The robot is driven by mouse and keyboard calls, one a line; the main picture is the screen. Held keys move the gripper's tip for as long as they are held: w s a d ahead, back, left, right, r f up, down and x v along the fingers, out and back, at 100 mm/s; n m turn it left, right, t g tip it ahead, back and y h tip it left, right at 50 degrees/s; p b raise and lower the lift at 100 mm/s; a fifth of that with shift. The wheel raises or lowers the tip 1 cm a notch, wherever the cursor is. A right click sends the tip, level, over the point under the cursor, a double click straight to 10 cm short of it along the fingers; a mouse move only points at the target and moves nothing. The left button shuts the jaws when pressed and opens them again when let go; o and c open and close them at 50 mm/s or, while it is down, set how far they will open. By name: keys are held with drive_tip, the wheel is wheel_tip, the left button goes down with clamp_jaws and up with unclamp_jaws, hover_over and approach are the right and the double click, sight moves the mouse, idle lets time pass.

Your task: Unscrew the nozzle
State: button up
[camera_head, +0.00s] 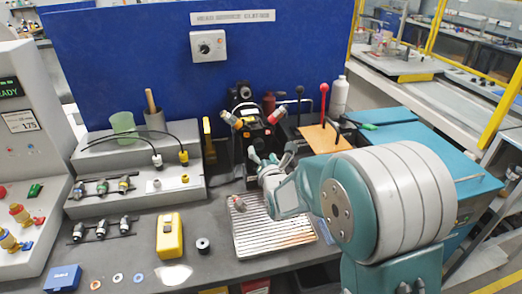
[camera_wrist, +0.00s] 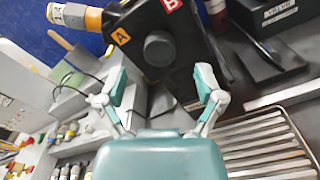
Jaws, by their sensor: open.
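A black block (camera_wrist: 155,40) with an orange "A" label and a red "B" label is right in front of my gripper in the wrist view. A nozzle-like part (camera_wrist: 78,17) with orange and pale bands sticks out from its upper left.
A slotted metal tray (camera_head: 270,238) lies below my gripper, with a small cylindrical part (camera_head: 238,203) at its left edge. A red-knobbed lever (camera_head: 323,92) and a wooden-topped plate (camera_head: 318,138) stand to the right. A yellow device (camera_head: 170,236) sits on the bench at left. A blue panel (camera_head: 130,60) closes the back.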

drive_tip(key=v, duration=1.1)
drive_tip(key=shift+s, duration=0.4)
